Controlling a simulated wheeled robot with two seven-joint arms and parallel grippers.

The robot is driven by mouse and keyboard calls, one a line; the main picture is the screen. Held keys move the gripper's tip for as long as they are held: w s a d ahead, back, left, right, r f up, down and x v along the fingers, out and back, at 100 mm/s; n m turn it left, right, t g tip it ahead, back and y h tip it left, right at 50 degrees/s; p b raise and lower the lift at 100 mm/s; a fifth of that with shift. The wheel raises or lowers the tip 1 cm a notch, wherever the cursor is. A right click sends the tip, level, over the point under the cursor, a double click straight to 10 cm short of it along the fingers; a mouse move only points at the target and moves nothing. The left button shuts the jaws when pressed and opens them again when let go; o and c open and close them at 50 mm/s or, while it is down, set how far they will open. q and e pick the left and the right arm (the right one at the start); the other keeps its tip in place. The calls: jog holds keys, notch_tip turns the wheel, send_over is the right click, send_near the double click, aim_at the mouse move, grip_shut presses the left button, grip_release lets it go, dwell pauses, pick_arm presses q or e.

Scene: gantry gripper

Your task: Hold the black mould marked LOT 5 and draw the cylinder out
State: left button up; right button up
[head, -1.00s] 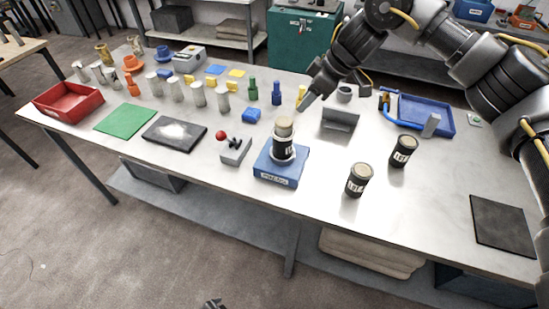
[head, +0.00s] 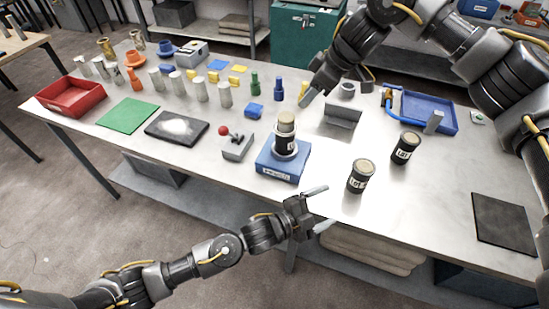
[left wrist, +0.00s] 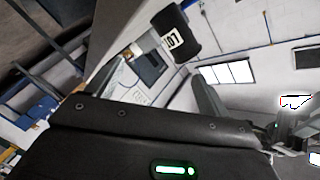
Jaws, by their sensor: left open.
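Three black moulds with white labels show in the head view. One mould (head: 286,143) stands upright in the blue base (head: 281,171), with a tan cylinder (head: 286,119) standing out of its top. Two others, the front mould (head: 361,177) and the rear mould (head: 405,148), stand on the bench to the right. Their lot numbers are too small to read. My left gripper (head: 320,208) is open and empty at the bench's front edge, apart from the moulds. A LOT-marked mould (left wrist: 175,34) shows beyond its fingers in the left wrist view. My right gripper (head: 308,97) is above the bench behind the base; its opening is unclear.
A grey box with a red knob (head: 237,146) stands left of the base. A grey angled block (head: 341,117) and a blue tray (head: 430,112) are behind the moulds. A dark mat (head: 503,223) lies at right.

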pick_arm(q)
jog(key=w+a+r+n+t+y, duration=0.2)
jog(key=w+a+r+n+t, duration=0.15)
jog(key=w+r+n, duration=0.35)
jog(key=n+t+y, duration=0.5)
jog(key=n+y, duration=0.1)
jog(key=n, duration=0.4)
send_near(287, 133)
notch_tip(287, 133, down, 3)
jog(key=w+d, duration=0.1)
jog(key=w, duration=0.2)
jog(key=shift+w+a+f+n+y, duration=0.15)
jog(key=shift+a+f+n+y, duration=0.15)
jog(key=shift+a+f+n, duration=0.2)
jog(key=x, duration=1)
jog(key=shift+w+d, duration=0.2)
jog(key=shift+w, duration=0.15)
jog(key=shift+c, duration=0.3)
